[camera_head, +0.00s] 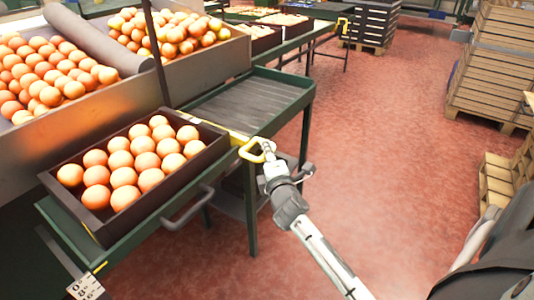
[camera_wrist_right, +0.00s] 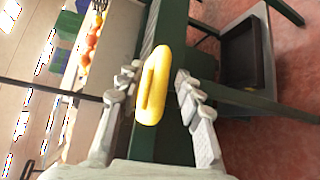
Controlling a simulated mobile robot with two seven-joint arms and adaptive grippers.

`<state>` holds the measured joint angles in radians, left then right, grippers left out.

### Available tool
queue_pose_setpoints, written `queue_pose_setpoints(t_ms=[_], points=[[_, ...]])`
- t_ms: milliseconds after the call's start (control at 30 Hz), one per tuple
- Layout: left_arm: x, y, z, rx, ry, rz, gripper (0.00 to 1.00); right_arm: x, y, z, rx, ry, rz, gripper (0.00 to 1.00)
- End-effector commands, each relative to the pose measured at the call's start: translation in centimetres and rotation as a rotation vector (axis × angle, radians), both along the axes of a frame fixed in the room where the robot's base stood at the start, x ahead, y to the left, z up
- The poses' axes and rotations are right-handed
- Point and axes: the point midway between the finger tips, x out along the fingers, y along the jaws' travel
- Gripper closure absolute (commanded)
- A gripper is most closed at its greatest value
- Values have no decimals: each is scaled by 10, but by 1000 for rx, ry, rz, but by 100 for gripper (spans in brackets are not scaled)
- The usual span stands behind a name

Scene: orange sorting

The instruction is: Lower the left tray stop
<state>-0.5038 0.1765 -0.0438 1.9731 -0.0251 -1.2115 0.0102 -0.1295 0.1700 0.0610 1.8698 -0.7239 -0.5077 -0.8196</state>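A yellow looped handle (camera_head: 246,150) of the tray stop stands at the edge of the green conveyor, just right of the tray of oranges. My right gripper (camera_head: 268,160) is at this handle. In the right wrist view the yellow handle (camera_wrist_right: 157,85) lies between the two fingers of my right gripper (camera_wrist_right: 158,82), which are apart with small gaps on both sides. A dark tray (camera_head: 75,207) full of oranges rests on the green conveyor. My left gripper is not in view.
An empty roller section (camera_head: 245,100) of the conveyor lies behind the handle. A grey bar handle (camera_head: 187,210) sticks out below the tray. Sloped bins of oranges stand at upper left. Wooden crates (camera_head: 490,75) are stacked at right. The red floor between is clear.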

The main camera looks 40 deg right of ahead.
Motion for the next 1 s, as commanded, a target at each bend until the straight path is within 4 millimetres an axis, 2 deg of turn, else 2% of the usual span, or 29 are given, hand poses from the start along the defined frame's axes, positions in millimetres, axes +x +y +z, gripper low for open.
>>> queue_pose_setpoints(t_ms=[100,367,600,667,1000], points=[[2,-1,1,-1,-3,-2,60,6,-3,-1,1,0,0,64],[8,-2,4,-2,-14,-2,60,6,-3,-1,1,0,0,65],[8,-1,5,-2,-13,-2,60,6,-3,-1,1,0,0,95],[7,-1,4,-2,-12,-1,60,6,-3,-1,1,0,0,100],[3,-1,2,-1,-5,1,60,6,-3,-2,1,1,0,100]])
